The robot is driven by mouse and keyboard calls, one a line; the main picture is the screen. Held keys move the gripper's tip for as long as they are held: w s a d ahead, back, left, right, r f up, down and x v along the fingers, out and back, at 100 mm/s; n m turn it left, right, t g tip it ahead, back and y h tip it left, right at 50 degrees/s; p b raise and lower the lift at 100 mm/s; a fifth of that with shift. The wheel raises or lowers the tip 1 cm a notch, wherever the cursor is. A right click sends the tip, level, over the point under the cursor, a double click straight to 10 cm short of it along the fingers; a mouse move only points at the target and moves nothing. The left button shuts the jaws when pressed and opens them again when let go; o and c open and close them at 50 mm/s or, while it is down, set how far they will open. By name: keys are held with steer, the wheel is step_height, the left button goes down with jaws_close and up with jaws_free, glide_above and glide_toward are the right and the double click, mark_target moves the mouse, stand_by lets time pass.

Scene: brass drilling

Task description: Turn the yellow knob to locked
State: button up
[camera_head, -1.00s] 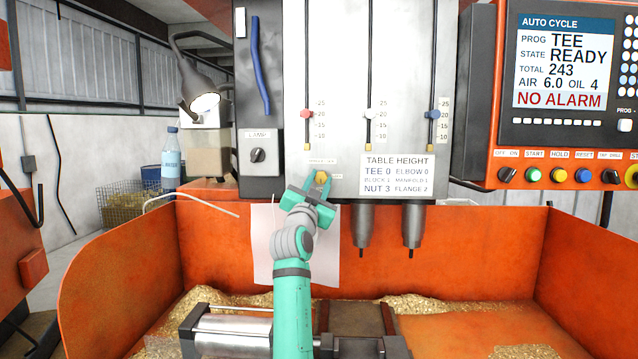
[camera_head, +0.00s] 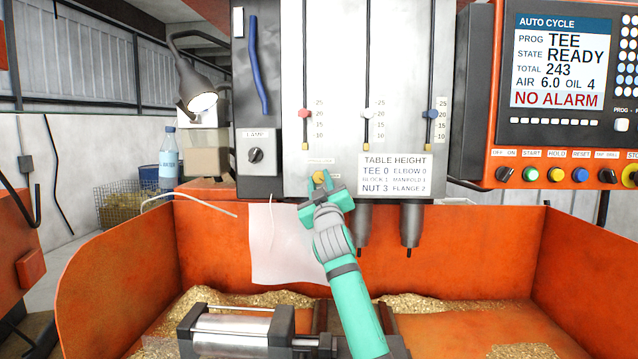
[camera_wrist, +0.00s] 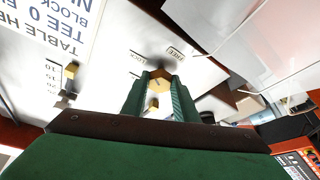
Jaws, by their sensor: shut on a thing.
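The yellow knob (camera_head: 320,176) sits low on the grey machine panel, left of the table height label. My gripper (camera_head: 322,192) is at the knob from below, its green fingers on either side of it. In the wrist view the knob (camera_wrist: 158,82) is between the fingertips (camera_wrist: 158,88), which are shut on it.
Two spindles (camera_head: 410,222) hang right of my gripper. A white sheet (camera_head: 285,245) hangs behind and left of it. A vise (camera_head: 235,335) and brass chips lie in the orange tray (camera_head: 480,235) below. The lamp switch (camera_head: 256,155) is to the left.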

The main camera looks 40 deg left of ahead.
steer(key=n+g, duration=0.1)
steer(key=n, duration=0.1)
steer(key=n+g, duration=0.1)
steer(key=n, duration=0.1)
steer(key=shift+w+d+r+n+y, duration=0.1)
steer(key=shift+w+d+n+y, duration=0.1)
steer(key=shift+n+y, duration=0.2)
steer(key=shift+s+n+g, duration=0.1)
steer(key=shift+n+g, duration=0.7)
steer(key=shift+n, duration=1)
steer(key=shift+a, duration=0.1)
steer(key=o, duration=1.1)
steer(key=shift+c, duration=0.2)
steer(key=shift+r, duration=0.1)
